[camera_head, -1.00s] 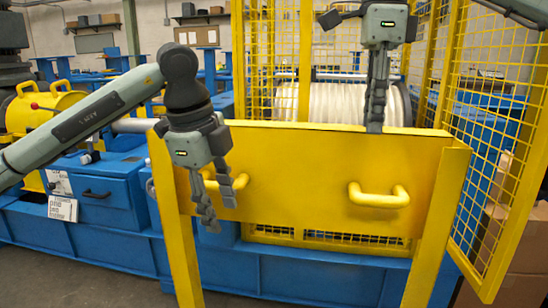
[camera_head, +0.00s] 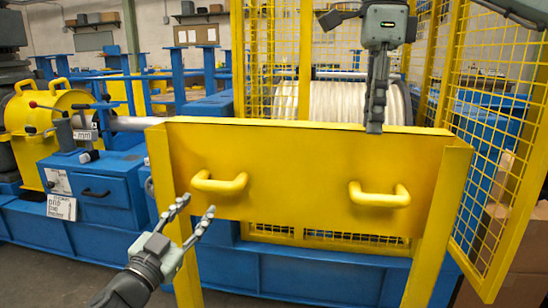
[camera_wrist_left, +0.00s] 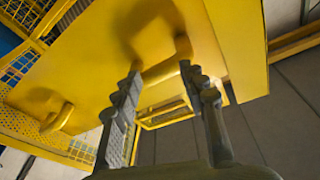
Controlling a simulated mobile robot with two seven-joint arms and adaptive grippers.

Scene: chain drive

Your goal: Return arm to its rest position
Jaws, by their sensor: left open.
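My left gripper (camera_head: 194,218) is low at the left of the head view, in front of the left post of the yellow guard panel (camera_head: 300,165). Its fingers are spread and empty, below the panel's left handle (camera_head: 219,184). In the left wrist view the two fingers (camera_wrist_left: 160,88) stand apart with the yellow panel beyond them. My right gripper (camera_head: 375,128) hangs fingers down at the panel's top edge near the right handle (camera_head: 379,195). Its fingers overlap in this view, so their opening does not show.
A yellow mesh cage (camera_head: 500,140) stands behind and to the right, around a white drum (camera_head: 335,102). Blue machine housing (camera_head: 105,200) lies to the left. Cardboard boxes (camera_head: 518,255) stand at the far right. Grey floor (camera_head: 70,275) is open at the lower left.

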